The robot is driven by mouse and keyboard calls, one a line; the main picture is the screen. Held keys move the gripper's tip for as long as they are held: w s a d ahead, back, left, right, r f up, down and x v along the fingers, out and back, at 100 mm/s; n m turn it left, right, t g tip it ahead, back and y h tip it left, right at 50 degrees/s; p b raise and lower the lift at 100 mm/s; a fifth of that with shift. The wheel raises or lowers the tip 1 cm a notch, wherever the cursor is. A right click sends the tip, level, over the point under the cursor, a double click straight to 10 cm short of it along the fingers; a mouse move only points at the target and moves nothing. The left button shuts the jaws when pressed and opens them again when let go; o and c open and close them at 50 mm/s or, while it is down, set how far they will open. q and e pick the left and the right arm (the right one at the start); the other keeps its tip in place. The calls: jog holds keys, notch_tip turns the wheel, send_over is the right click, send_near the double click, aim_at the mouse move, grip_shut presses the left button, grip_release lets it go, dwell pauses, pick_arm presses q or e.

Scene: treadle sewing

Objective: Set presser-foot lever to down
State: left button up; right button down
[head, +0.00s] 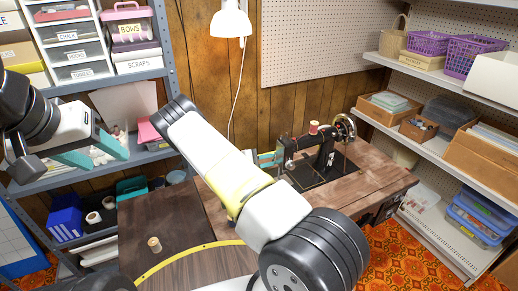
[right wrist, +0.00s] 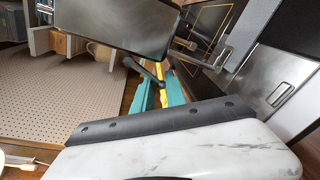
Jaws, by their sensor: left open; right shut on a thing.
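The black sewing machine (head: 326,155) stands on the wooden sewing table at centre right, a red spool on its top and its handwheel at the right. My right gripper (head: 266,159) is at the machine's left end, partly hidden behind my right arm. In the right wrist view its teal fingers (right wrist: 163,92) are closed around the end of a thin dark lever (right wrist: 145,71), seemingly the presser-foot lever, beside the metal machine head (right wrist: 125,27). The lever's held end is partly hidden, and its exact angle is hard to tell. My left gripper (head: 97,154) is open and empty at the far left.
A small thread spool (head: 155,244) stands on the dark tabletop in front. Shelves with boxes (head: 105,45) rise at the left, close to my left gripper. More shelves with purple baskets (head: 470,55) stand at the right. A pegboard (head: 320,40) hangs behind the machine.

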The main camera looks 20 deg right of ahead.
jog(key=shift+s+f, duration=0.1)
jog(key=shift+s, duration=0.15)
jog(key=c, duration=1.4)
grip_release()
jog(key=v, duration=0.7)
jog(key=shift+a, duration=0.35)
